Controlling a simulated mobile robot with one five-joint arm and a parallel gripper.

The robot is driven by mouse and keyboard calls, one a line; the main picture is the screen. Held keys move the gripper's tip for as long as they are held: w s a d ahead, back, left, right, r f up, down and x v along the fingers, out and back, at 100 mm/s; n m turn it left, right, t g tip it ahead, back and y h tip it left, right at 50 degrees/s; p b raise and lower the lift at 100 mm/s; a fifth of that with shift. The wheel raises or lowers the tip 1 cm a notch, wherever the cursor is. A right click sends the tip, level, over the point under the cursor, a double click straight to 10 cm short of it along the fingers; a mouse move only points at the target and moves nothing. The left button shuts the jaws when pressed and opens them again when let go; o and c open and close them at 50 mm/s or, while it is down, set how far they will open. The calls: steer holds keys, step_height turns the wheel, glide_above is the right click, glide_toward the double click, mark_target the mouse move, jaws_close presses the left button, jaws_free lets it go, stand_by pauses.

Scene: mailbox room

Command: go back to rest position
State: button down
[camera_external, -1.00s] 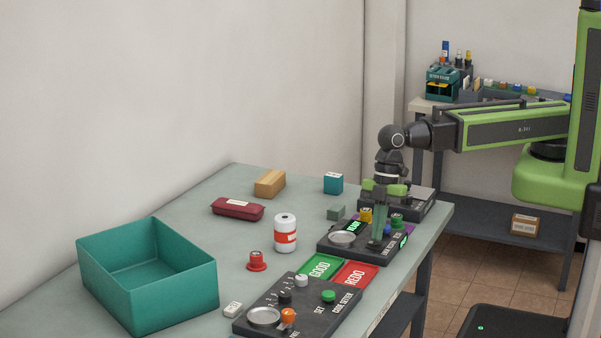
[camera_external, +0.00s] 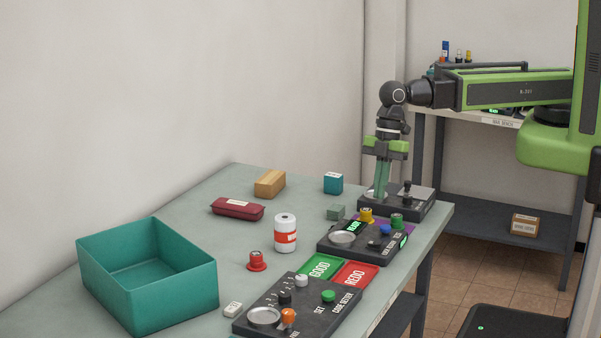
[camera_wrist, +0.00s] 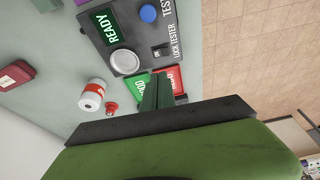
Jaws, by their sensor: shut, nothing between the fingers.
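My gripper (camera_external: 381,194) hangs straight down with its two green fingers together and nothing between them. It is above the table's far right part, in front of the farthest dark panel (camera_external: 420,207) in the outside view. The lock tester (camera_external: 330,247), a dark box with a lit green READY display, stands nearer than the gripper. In the wrist view the shut fingers (camera_wrist: 157,92) show above the dark gripper body. The lock tester (camera_wrist: 137,62), with a round silver plate and a blue button, lies beyond the fingertips there.
A teal bin (camera_external: 205,272) stands at the table's near left. A white can with a red band (camera_external: 285,241), a red button (camera_external: 257,262), a maroon case (camera_external: 237,209), a wooden block (camera_external: 270,184) and a teal cube (camera_external: 333,183) stand mid-table. Green GOOD (camera_external: 321,267) and red REDO (camera_external: 355,274) pads lie in front.

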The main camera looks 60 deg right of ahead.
steer(key=v, duration=0.1)
steer(key=p+v, duration=0.1)
steer(key=shift+w+d+r, duration=0.1)
steer(key=shift+w+r, duration=0.1)
steer(key=shift+r, duration=0.05)
steer(key=w+d+f+m+t+b, duration=0.1)
steer(key=w+d+m, duration=0.1)
steer(key=w+d, duration=0.7)
steer(key=w+d+m, duration=0.3)
steer(key=w+d, duration=0.2)
steer(key=d, duration=0.7)
steer(key=s+d+f+m+h, duration=0.1)
steer(key=d+m, duration=0.5)
steer(key=d, duration=0.6)
steer(key=s+d+m+g+h, duration=0.1)
steer(key=d+m, duration=0.5)
steer(key=d, duration=0.6)
steer(key=shift+s+d+f+m+h+b, duration=0.3)
steer(key=shift+d+f+h+b, duration=0.1)
steer(key=shift+h, duration=0.3)
